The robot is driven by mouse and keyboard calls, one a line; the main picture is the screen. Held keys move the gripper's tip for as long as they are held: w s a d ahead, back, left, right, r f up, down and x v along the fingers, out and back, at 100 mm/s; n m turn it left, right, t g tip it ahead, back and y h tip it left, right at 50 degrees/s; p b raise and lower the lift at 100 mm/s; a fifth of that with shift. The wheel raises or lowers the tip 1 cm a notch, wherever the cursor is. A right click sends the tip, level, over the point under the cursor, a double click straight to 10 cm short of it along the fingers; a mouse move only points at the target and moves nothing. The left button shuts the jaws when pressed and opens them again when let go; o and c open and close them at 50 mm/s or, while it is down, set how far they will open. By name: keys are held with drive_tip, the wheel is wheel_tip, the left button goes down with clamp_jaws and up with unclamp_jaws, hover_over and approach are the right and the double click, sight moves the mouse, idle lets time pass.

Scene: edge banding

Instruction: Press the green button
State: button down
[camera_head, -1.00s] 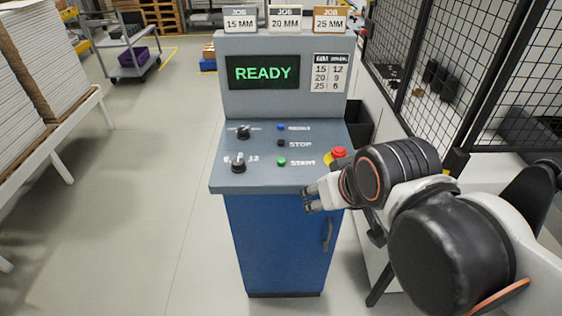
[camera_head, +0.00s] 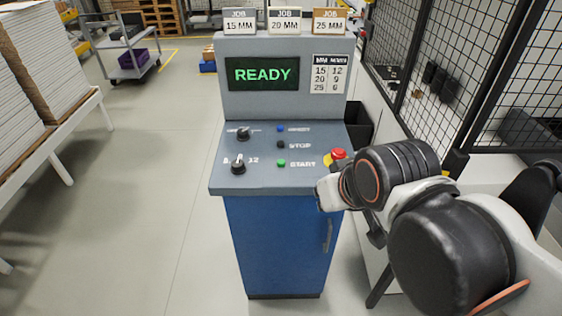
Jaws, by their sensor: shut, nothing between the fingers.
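The green button (camera_head: 281,163) sits on the sloped top of the grey control panel (camera_head: 262,180), beside the label START. It stands clear and nothing covers it. My gripper (camera_head: 320,196) is at the panel's front right edge, to the right of the green button and nearer to me. It is shut and empty. Its fingers barely show, so their exact pointing cannot be told. The screen (camera_head: 262,72) reads READY.
A black button (camera_head: 281,144) and a blue button (camera_head: 280,128) sit above the green one. Two black knobs, upper (camera_head: 243,133) and lower (camera_head: 238,166), are to the left. A red emergency button (camera_head: 338,153) is close to my gripper. A mesh fence (camera_head: 470,75) stands at right.

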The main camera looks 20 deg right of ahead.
drive_tip(key=shift+w+r, duration=0.1)
idle(0.8)
drive_tip(key=r+m+t+y+p, duration=0.1)
drive_tip(key=m+y+p, duration=0.3)
drive_tip(key=p, duration=0.5)
hover_over(284, 161)
drive_tip(key=shift+w+m+h, duration=0.15)
drive_tip(key=shift+m+h, duration=0.25)
wheel_tip(284, 161, down, 9)
drive_tip(key=b, duration=0.6)
drive_tip(key=shift+r+b, duration=0.1)
drive_tip(key=shift+b, duration=0.2)
idle(0.7)
drive_tip(key=shift+f+b, duration=0.4)
drive_tip(key=shift+b, duration=0.05)
